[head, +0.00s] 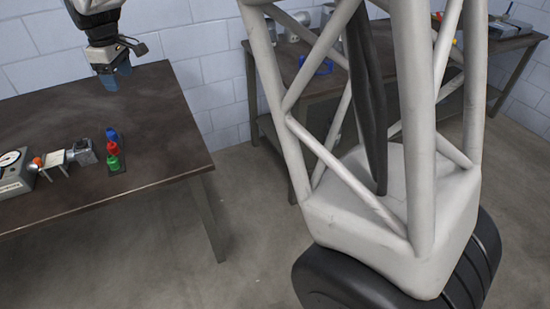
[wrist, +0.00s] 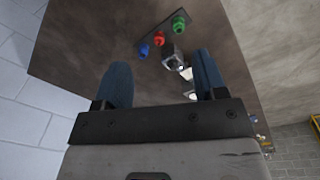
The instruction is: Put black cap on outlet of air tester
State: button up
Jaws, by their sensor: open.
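The air tester (head: 14,172), a pale box with a round dial, stands at the left edge of the head view, partly cut off. An orange-red fitting (head: 37,162) and a small pale stand (head: 56,163) are beside it. A grey metal piece (head: 83,152) sits to their right; it also shows in the wrist view (wrist: 172,55). I cannot clearly make out a black cap or tell which part is the outlet. My gripper (head: 115,80) is open and empty above the table's back part, with blue fingers that also show in the wrist view (wrist: 162,72).
A black strip (head: 118,172) carries blue (head: 112,134), red (head: 112,148) and green (head: 113,163) pieces near the right side of the dark table (head: 150,110). The tabletop behind them is clear. Another bench (head: 345,85) with several items stands against the wall.

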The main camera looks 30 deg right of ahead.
jog(key=s+d+r+m+t, duration=0.1)
jog(key=s+d+r+m, duration=0.15)
jog(key=s+d, duration=0.7)
jog(key=s+d+r+m, duration=0.1)
jog(key=s+d+m, duration=0.3)
jog(key=s+d, duration=0.55)
jog(key=s+d+f+m, duration=0.1)
jog(key=s+f+m, duration=0.1)
jog(key=s, duration=0.6)
jog(key=s+d+f+m, duration=0.1)
jog(key=s+d+f, duration=0.1)
jog(key=s, duration=0.6)
jog(key=s+d+f+m, duration=0.2)
jog(key=s+f, duration=0.1)
jog(key=s, duration=0.5)
jog(key=shift+s+f+m+t, duration=0.2)
jog(key=shift+f+m+t, duration=0.1)
jog(key=shift+m+t, duration=0.1)
jog(key=shift+d, duration=0.1)
